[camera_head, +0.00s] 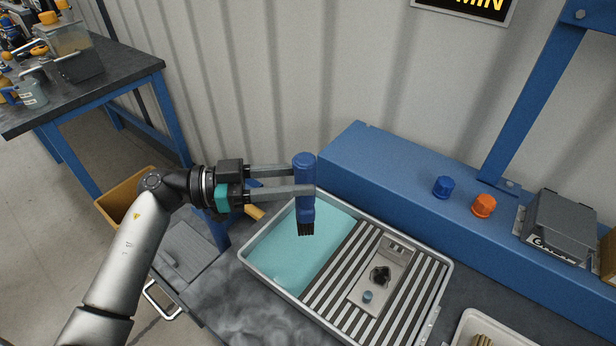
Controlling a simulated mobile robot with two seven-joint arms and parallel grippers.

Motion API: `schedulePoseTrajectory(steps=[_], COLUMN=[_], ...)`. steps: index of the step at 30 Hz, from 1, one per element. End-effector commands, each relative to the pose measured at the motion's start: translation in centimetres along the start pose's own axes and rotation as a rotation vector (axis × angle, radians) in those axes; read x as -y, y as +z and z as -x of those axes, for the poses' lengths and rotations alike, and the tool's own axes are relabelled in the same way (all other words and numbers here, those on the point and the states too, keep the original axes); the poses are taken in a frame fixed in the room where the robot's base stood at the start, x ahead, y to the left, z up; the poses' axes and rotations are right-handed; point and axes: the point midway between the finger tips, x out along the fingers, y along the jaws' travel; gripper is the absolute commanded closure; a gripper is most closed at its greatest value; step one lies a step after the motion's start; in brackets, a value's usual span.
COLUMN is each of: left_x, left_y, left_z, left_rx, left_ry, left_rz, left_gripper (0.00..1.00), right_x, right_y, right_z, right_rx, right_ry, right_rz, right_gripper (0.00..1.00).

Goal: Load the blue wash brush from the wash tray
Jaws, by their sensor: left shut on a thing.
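My left gripper (308,179) is shut on the blue wash brush (305,204). The brush hangs upright with its dark bristles down, over the part of the wash tray (433,313) that holds teal liquid (272,247). The bristles look to be above the liquid, though the exact gap is hard to tell. The tray's right part is a ribbed rack with a grey plate bearing a dark round part (380,274) and a small blue-grey piece. My right gripper is not in view.
A blue raised beam (400,172) runs behind the tray, carrying a blue cap (443,187), an orange cap (484,206) and a grey box (560,227). A white tray (480,321) stands at the lower right. A cluttered side table (120,72) is at the upper left.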

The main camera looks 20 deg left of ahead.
Motion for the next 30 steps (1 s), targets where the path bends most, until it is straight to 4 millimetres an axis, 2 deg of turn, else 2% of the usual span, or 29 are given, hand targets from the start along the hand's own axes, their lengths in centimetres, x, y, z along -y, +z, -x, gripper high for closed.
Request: schedulePoseTrajectory(steps=[13, 19, 21, 30], left_x=[0.1, 0.1, 0.1, 0.1], left_y=[0.1, -0.1, 1.3, 4.7], left_z=[0.3, 0.4, 0.3, 0.3], left_rx=[-0.010, -0.007, -0.008, -0.008], left_ry=[-0.014, -0.014, -0.014, -0.014], left_rz=[0.000, 0.003, 0.004, 0.002], left_gripper=[1.00, 1.00, 1.00, 1.00], right_x=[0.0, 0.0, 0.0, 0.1], right_y=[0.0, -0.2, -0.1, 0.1], right_z=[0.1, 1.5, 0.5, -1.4], right_rx=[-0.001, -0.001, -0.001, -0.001], right_ry=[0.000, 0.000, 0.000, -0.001], right_rz=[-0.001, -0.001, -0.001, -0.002], right_gripper=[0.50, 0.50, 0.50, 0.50])
